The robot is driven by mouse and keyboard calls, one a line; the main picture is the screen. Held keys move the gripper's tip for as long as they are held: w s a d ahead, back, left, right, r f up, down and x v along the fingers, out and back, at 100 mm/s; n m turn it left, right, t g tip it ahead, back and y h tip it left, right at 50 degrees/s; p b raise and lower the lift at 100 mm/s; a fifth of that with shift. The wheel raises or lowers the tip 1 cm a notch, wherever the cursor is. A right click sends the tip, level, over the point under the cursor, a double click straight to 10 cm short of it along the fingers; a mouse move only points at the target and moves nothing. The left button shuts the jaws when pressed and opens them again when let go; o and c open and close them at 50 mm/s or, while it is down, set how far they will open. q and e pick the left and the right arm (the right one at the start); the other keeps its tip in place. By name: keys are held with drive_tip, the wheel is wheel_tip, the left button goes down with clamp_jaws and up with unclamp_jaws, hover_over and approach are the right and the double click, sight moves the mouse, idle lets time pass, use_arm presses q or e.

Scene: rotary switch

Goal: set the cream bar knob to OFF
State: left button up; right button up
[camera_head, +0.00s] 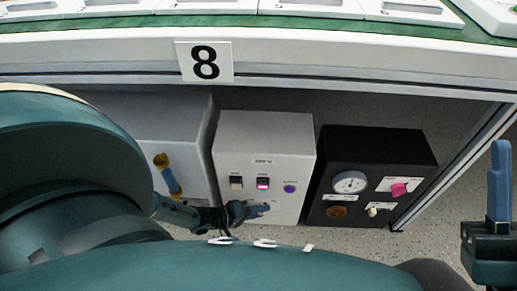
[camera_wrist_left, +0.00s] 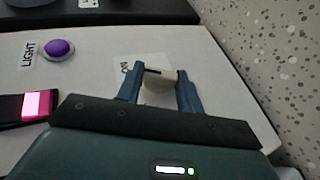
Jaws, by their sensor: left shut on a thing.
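The cream bar knob (camera_wrist_left: 158,90) is on the white box (camera_head: 262,140), low on its front. In the left wrist view it sits between the two blue fingers of my left gripper (camera_wrist_left: 157,88), which is shut on it. A short dark mark shows at one end of the knob. A label (camera_wrist_left: 124,68) beside it is partly covered by a finger, and its lettering looks like ON. In the head view my left gripper (camera_head: 262,209) hides the knob. My right gripper (camera_head: 500,190) is at the right edge, away from the boxes; its finger gap does not show.
The white box also has a dark switch (camera_head: 236,183), a lit pink switch (camera_head: 263,183) and a purple button (camera_head: 290,188). A black box (camera_head: 370,150) with a gauge and knobs stands to its right. A grey box (camera_head: 150,120) is to its left. A counter edge (camera_head: 330,60) runs above.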

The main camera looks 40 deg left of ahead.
use_arm(q)
drive_tip(key=shift+a+t+h, duration=0.1)
drive_tip(key=shift+t+h, duration=0.2)
drive_tip(key=shift+t, duration=0.1)
drive_tip(key=shift+n, duration=0.3)
drive_tip(key=o, duration=1)
drive_tip(key=shift+s, duration=0.1)
drive_tip(key=p+v, duration=0.3)
drive_tip(key=v, duration=1)
drive_tip(key=shift+a+f, duration=0.1)
drive_tip(key=shift+a, duration=0.05)
use_arm(e)
drive_tip(key=f+m+h, duration=0.1)
drive_tip(key=m+h, duration=0.1)
drive_tip(key=f+m+h, duration=0.2)
drive_tip(key=shift+w+a+f+m+h, duration=0.15)
drive_tip(key=shift+w+f+m+h, duration=0.15)
drive_tip(key=shift+w, duration=0.1)
